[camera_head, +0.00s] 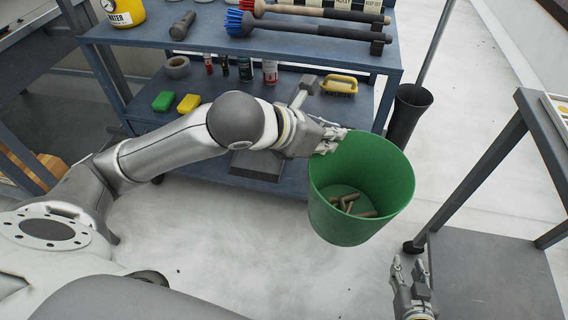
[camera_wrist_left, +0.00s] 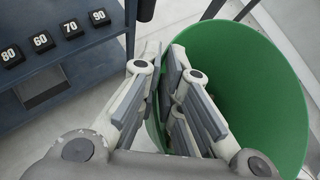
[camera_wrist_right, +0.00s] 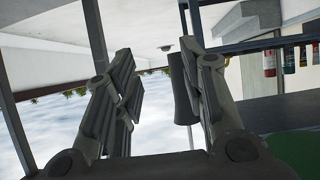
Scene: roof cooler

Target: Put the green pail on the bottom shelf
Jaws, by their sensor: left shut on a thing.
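The green pail (camera_head: 345,222) hangs upright or nearly so above the pale floor, with several brown rod-like pieces (camera_head: 350,203) inside. My left gripper (camera_head: 329,138) is shut on its left rim; in the left wrist view (camera_wrist_left: 180,90) one finger lies inside the pail (camera_wrist_left: 265,80). My right gripper (camera_head: 408,266) is open and empty, low at the right; its fingers stand apart in the right wrist view (camera_wrist_right: 155,85). The blue rack's lower shelf (camera_head: 215,97) lies behind my left arm. Another low shelf (camera_head: 490,275) is at the right, bare where visible.
The lower blue shelf holds a green sponge (camera_head: 163,101), a yellow sponge (camera_head: 188,103), tape (camera_head: 176,67), several small cans and a yellow-handled brush (camera_head: 340,84). A dark bin (camera_head: 405,115) with a pole stands behind the pail. Brushes lie on the upper shelf (camera_head: 330,45).

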